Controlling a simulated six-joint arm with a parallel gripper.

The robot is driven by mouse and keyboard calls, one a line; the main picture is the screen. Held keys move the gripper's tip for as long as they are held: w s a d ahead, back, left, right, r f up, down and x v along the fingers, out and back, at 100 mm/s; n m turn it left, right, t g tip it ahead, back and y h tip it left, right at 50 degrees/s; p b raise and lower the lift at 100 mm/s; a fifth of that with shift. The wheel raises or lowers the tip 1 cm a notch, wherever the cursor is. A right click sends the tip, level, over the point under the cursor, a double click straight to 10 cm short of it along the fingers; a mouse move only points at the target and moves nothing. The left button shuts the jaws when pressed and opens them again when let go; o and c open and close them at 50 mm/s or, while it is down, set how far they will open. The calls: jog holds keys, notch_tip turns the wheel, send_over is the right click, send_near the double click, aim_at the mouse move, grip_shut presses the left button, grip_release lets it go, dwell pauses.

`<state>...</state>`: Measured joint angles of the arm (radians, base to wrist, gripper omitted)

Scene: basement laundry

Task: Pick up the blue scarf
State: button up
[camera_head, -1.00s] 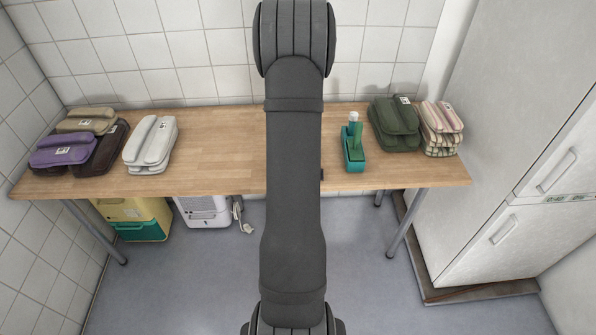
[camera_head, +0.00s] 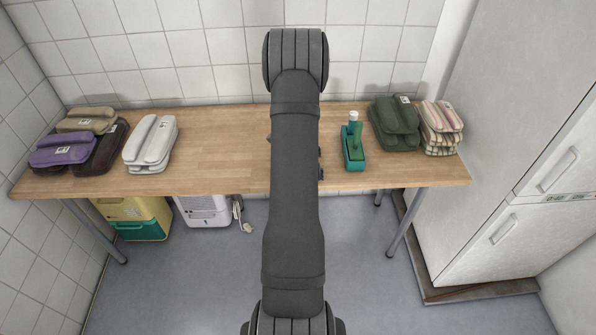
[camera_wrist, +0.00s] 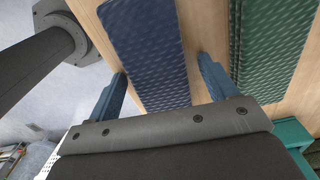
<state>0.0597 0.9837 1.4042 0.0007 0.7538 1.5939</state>
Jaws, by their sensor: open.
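The blue scarf (camera_wrist: 148,50) shows in the wrist view as a dark blue strip with a fine light pattern, lying on the wooden table. My gripper (camera_wrist: 162,66) is open, its two blue fingers on either side of the scarf with table showing between the scarf and the right finger. I cannot tell the height of the fingertips above the table. The gripper body hides the scarf's near end. In the head view my arm hides the scarf and most of the gripper.
A green patterned cloth (camera_wrist: 268,45) lies right of the scarf, with a teal holder (camera_wrist: 292,132) near it. On the table (camera_head: 215,150), white (camera_head: 150,145), purple (camera_head: 62,150) and olive-green (camera_head: 395,122) folded bundles stand at the sides. A fridge (camera_head: 510,150) stands right.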

jog(key=shift+c, duration=0.5)
jog(key=c, duration=1)
jog(key=shift+r, duration=0.1)
